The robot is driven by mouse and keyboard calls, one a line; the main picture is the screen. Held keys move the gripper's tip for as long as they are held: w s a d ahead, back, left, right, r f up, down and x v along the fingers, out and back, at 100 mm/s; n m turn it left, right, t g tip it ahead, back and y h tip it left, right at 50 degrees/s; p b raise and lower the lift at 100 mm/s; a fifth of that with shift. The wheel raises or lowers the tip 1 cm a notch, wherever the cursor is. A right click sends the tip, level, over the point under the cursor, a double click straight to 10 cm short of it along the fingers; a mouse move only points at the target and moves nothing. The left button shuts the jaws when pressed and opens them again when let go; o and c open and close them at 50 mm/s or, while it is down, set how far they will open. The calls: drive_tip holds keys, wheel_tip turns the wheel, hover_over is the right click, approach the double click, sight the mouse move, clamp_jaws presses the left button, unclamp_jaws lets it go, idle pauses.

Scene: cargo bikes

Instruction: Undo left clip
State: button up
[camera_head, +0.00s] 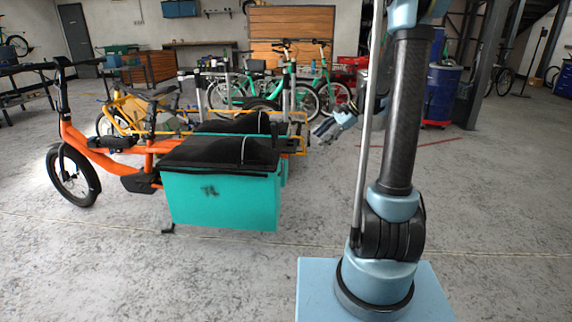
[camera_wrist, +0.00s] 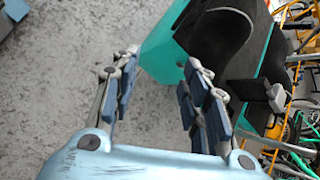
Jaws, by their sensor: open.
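An orange cargo bike (camera_head: 105,148) stands at left in the head view, with a teal cargo box (camera_head: 222,202) under a black cover (camera_head: 220,153). My gripper (camera_head: 322,130) is in the air to the right of the box. In the wrist view my gripper (camera_wrist: 164,60) is open and empty, its two jointed fingers spread wide. A corner of the teal box (camera_wrist: 165,50) and the black cover (camera_wrist: 215,35) lie beyond the fingers. A small grey fitting (camera_wrist: 274,95) on a black part sits right of them; I cannot tell whether it is the left clip.
A yellow-framed bike (camera_head: 125,112) stands behind the box, and green bikes (camera_head: 310,85) stand farther back. A blue drum (camera_head: 441,95) is behind my arm. Concrete floor (camera_head: 200,275) is clear in front of the box.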

drive_tip(key=w+f+m+y, duration=0.5)
drive_tip(key=w+f+m, duration=0.1)
drive_tip(key=w+f, duration=0.9)
drive_tip(key=x, duration=1.7)
drive_tip(key=shift+w+a+r, duration=0.2)
drive_tip(key=shift+w+a, duration=0.2)
clamp_jaws()
